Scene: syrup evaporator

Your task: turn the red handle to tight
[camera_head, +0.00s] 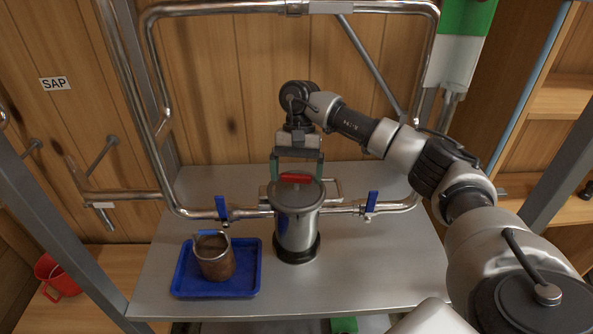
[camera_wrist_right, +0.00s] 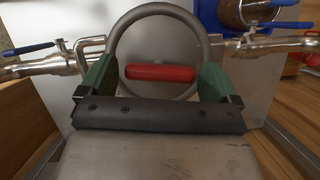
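The red handle (camera_head: 295,178) is a short bar on the round lid of a steel canister (camera_head: 297,228). In the right wrist view the red handle (camera_wrist_right: 160,73) lies crosswise inside the lid's round rim (camera_wrist_right: 143,12). My right gripper (camera_head: 297,167) is just above the lid. In the wrist view its green fingers are wide apart, one beyond each end of the handle. A narrow gap shows at the left end; at the right end I cannot tell whether they touch. No tight mark is readable. My left gripper is not in view.
Pipes with blue valve levers (camera_head: 222,207) (camera_head: 371,202) join the canister on both sides. A blue tray (camera_head: 250,287) with a brown-filled jar (camera_head: 214,258) stands to its left. The steel table (camera_head: 385,265) is clear at the right. Pipes frame the back.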

